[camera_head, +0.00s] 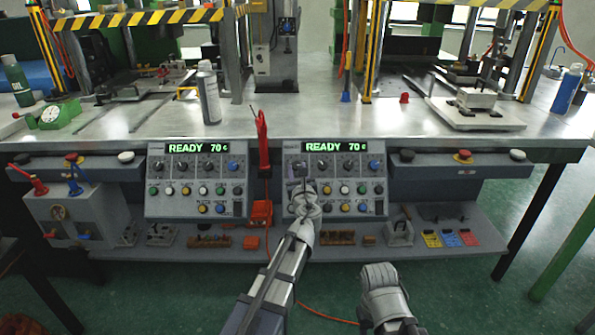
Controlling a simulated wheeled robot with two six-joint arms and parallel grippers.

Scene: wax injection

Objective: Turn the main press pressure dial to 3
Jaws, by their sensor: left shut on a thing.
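Two grey control panels stand below the bench, each with a green "READY 70" display, a row of dark dials and rows of coloured buttons. My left gripper (303,186) reaches up to the left part of the right panel (334,211). It is shut at the left end of that panel's dial row, apparently on a dial there. The gripper hides most of that dial, so its setting cannot be read. The left panel (155,207) is untouched. The dial labels are too small to read. My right gripper (380,278) is low and away from the panels; its fingers are unclear.
A red-handled tool (263,140) hangs between the panels. Red stop buttons (463,156) sit on the side boxes. A spray can (208,95) stands on the metal bench (300,117). The lower shelf (355,249) holds small blocks and coloured cards.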

